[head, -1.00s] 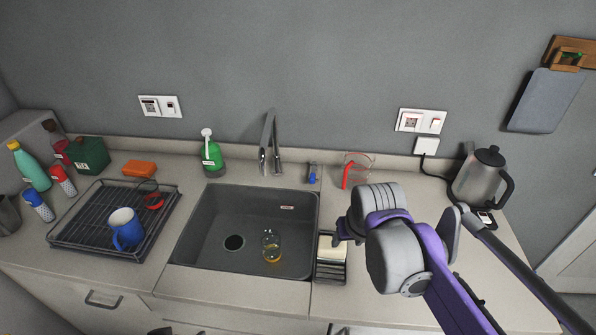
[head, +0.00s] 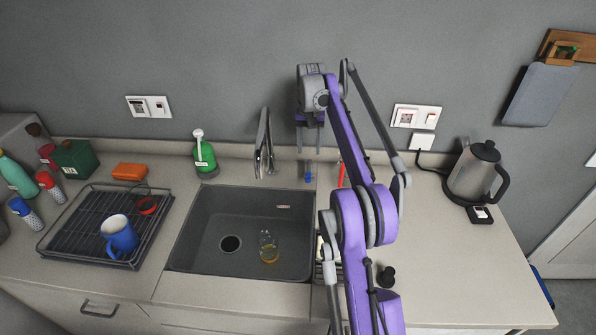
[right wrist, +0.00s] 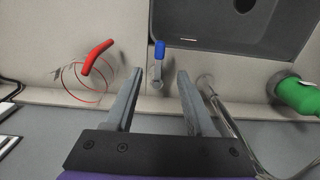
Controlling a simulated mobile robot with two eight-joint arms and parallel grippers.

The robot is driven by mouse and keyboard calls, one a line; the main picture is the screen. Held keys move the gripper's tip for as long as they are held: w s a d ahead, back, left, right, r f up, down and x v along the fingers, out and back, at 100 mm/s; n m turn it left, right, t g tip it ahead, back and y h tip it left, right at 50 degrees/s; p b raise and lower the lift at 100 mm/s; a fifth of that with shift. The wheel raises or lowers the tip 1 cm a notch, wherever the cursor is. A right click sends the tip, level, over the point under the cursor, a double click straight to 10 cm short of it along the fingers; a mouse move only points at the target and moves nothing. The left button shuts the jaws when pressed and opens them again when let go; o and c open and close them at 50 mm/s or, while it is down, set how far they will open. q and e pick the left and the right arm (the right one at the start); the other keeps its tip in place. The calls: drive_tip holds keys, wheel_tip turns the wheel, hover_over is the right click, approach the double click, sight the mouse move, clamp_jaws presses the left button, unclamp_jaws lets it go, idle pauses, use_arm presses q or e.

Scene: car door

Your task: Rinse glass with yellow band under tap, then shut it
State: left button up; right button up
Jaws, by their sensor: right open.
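The glass with the yellow band (head: 268,247) stands in the dark sink (head: 208,212), right of the drain. The tap (head: 264,143) rises behind the sink; its spout also shows in the right wrist view (right wrist: 228,120). A small lever with a blue end (head: 308,172) stands on the counter right of the tap. In the right wrist view the blue-ended lever (right wrist: 159,55) lies ahead, between the spread fingers. My right gripper (head: 309,150) is open and empty, pointing down above that lever (right wrist: 155,80). My left gripper is not in view.
A clear jug with a red handle (right wrist: 97,57) stands beside the lever. A green spray bottle (head: 204,155) stands left of the tap. A rack (head: 75,235) holds a blue mug (head: 119,236). A kettle (head: 473,172) stands far right; the right counter is mostly clear.

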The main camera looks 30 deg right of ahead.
sight(309, 174)
wheel_tip(309, 174, down, 9)
drive_tip(key=shift+s+f+b, duration=0.1)
drive_tip(key=shift+b, duration=0.45)
drive_tip(key=shift+f, duration=0.85)
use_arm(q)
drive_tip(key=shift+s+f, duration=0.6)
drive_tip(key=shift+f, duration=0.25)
use_arm(e)
clamp_jaws()
drive_tip(key=shift+d, duration=0.1)
